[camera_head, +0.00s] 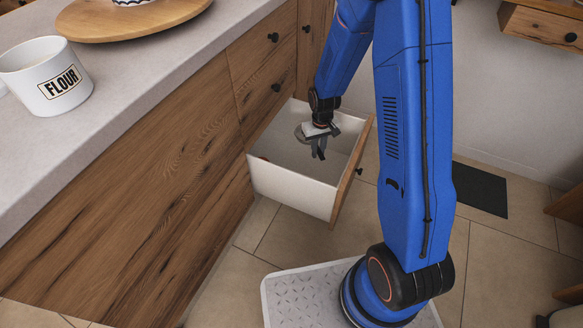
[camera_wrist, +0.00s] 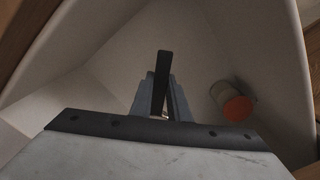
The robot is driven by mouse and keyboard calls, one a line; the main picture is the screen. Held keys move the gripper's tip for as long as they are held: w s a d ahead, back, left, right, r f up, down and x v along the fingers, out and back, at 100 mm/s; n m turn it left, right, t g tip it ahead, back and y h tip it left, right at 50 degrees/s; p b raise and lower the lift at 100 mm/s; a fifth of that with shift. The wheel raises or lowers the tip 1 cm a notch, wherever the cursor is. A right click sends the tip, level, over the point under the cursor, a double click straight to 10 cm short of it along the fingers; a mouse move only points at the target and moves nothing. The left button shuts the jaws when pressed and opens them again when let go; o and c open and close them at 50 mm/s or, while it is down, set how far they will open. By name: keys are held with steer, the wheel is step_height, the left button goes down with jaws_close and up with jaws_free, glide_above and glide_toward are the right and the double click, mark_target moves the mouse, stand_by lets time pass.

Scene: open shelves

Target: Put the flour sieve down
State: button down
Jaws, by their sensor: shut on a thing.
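My gripper (camera_head: 319,150) points down into the open white drawer (camera_head: 290,190). In the wrist view its two grey fingers (camera_wrist: 160,98) are shut on a thin dark strip. I take this strip to be part of the flour sieve (camera_wrist: 164,68); it stands up between the fingers and no mesh or bowl can be made out. The drawer's pale inside surrounds the gripper in the wrist view. Whether the held thing touches the drawer floor cannot be told.
A small can-like thing with an orange-red end (camera_wrist: 237,108) lies in the drawer beside the gripper. A white mug marked FLOUR (camera_head: 45,77) and a round wooden board (camera_head: 130,22) stand on the grey counter (camera_head: 140,65). The drawer's wooden front (camera_head: 352,172) bounds it on the right.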

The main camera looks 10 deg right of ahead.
steer(key=shift+s+a+f, duration=0.1)
steer(key=shift+s+f, duration=0.2)
steer(key=shift+f, duration=2.45)
steer(key=shift+s+a+f, duration=0.1)
steer(key=shift+s+f, duration=0.25)
steer(key=shift+f, duration=2.35)
steer(key=shift+s+a+f, duration=0.1)
steer(key=shift+s+f, duration=0.2)
steer(key=shift+f, duration=2.45)
steer(key=c, duration=1.7)
jaws_free()
steer(key=shift+f, duration=0.1)
